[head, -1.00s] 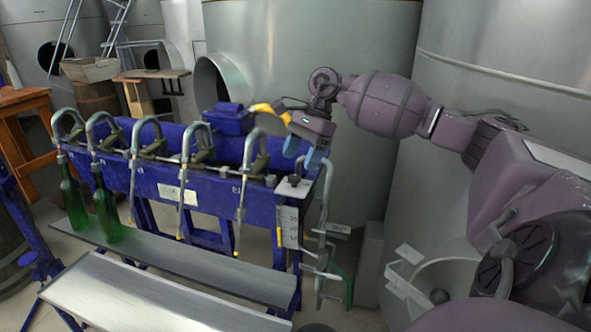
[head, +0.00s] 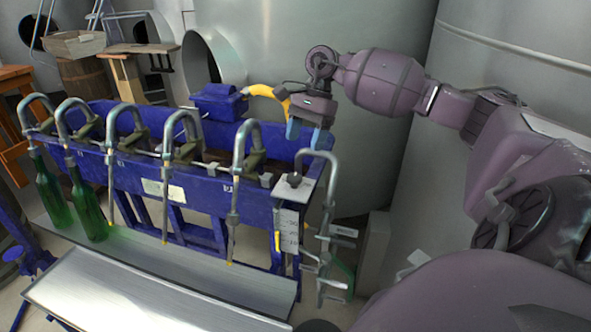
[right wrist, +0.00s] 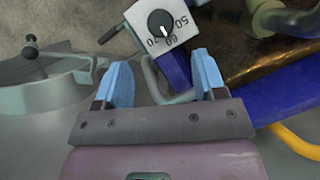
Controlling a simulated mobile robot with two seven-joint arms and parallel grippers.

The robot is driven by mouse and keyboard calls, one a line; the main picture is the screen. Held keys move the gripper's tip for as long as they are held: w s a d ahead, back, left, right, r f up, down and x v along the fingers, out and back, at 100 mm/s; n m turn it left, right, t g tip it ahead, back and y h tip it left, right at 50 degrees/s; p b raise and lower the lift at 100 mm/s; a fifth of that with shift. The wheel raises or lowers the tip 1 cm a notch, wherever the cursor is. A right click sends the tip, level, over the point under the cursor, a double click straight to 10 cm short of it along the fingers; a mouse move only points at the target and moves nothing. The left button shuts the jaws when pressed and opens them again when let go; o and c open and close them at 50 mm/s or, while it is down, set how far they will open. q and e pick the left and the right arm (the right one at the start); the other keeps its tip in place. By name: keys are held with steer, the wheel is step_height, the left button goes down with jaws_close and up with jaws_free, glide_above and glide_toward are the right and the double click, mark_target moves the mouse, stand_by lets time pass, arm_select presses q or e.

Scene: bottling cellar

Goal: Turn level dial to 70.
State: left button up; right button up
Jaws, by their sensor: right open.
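The level dial is a black knob with a white pointer line on a white plate (right wrist: 150,17), best seen at the top of the right wrist view. The numbers 50, 60 and 70 show there, and the pointer (right wrist: 164,30) is directed toward the 60 to 70 side; its exact value is hard to tell. In the head view the dial knob (head: 294,180) is small, at the right end of the blue filling machine. My right gripper (head: 306,134) is open and empty, its blue fingers above and apart from the dial; they also show in the right wrist view (right wrist: 160,78). My left gripper is out of view.
Curved metal filling spouts (head: 240,150) line the blue machine (head: 205,187), left of the dial. A bent pipe (head: 331,190) stands close right of the dial. Two green bottles (head: 88,208) stand at the left. Large steel tanks (head: 300,35) rise behind.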

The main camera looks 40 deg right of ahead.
mark_target(295, 177)
steer(key=x, duration=0.8)
steer(key=shift+a+f+p, duration=0.2)
steer(key=shift+f+p, duration=0.1)
steer(key=shift+f, duration=0.2)
steer(key=shift+c, duration=0.3)
steer(key=c, duration=0.7)
steer(key=shift+c, duration=0.7)
